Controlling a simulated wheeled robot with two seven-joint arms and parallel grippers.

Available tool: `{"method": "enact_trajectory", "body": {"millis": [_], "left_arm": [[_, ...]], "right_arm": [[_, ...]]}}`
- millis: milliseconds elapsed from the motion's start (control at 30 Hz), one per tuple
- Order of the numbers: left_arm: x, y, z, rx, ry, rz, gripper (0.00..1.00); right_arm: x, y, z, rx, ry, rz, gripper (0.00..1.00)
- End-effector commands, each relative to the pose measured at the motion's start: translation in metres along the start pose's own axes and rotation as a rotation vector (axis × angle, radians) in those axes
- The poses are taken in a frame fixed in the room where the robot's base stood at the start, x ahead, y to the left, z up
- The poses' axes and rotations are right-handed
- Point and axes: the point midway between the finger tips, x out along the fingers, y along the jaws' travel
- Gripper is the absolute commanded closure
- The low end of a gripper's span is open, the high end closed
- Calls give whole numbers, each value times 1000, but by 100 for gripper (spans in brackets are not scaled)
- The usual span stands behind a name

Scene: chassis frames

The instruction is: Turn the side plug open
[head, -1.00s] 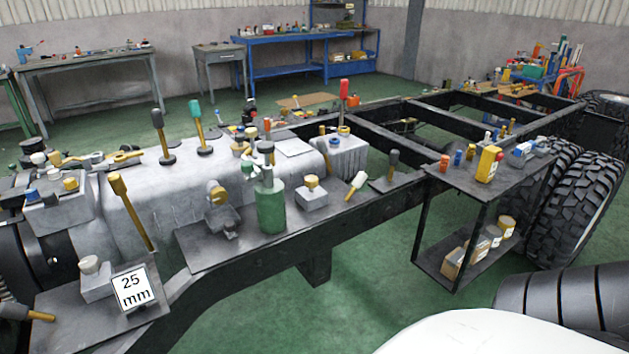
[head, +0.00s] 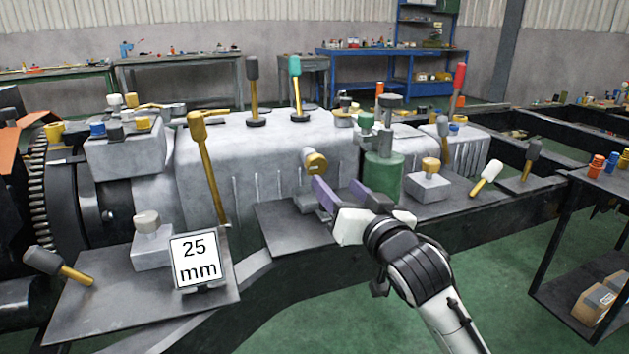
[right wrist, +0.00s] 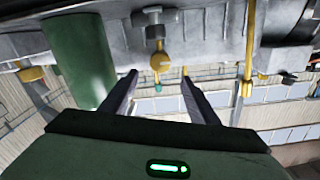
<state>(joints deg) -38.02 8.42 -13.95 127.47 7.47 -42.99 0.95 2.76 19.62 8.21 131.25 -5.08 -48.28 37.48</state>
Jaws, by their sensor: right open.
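The side plug (head: 315,162) looks like a round brass cap on a grey fitting, facing outward beside the grey engine block. It also shows in the right wrist view (right wrist: 160,62), between the tips of my fingers in the picture. My right gripper (head: 339,189) is open and empty. Its two purple fingers reach toward the plug from the front right, and in the right wrist view the fingers (right wrist: 159,74) stand apart on either side of it. I cannot tell how much gap remains in depth. My left gripper is not in view.
A green cylinder (head: 383,175) stands close to the right of my right gripper. A grey block with a brass cap (head: 428,184) is further right. A "25 mm" sign (head: 195,261) and a brass-shafted lever (head: 206,165) are to the left. Open floor lies in front.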

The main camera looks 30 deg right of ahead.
Motion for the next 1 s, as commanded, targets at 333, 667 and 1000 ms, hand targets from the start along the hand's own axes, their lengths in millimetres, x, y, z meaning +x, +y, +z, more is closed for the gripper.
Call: {"method": "enact_trajectory", "body": {"millis": [333,667,1000], "left_arm": [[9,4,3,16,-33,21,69],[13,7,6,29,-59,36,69],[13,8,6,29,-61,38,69]], "right_arm": [[60,0,1,-1,0,1,45],[96,0,1,-1,-3,0,45],[97,0,1,-1,-3,0,53]]}}
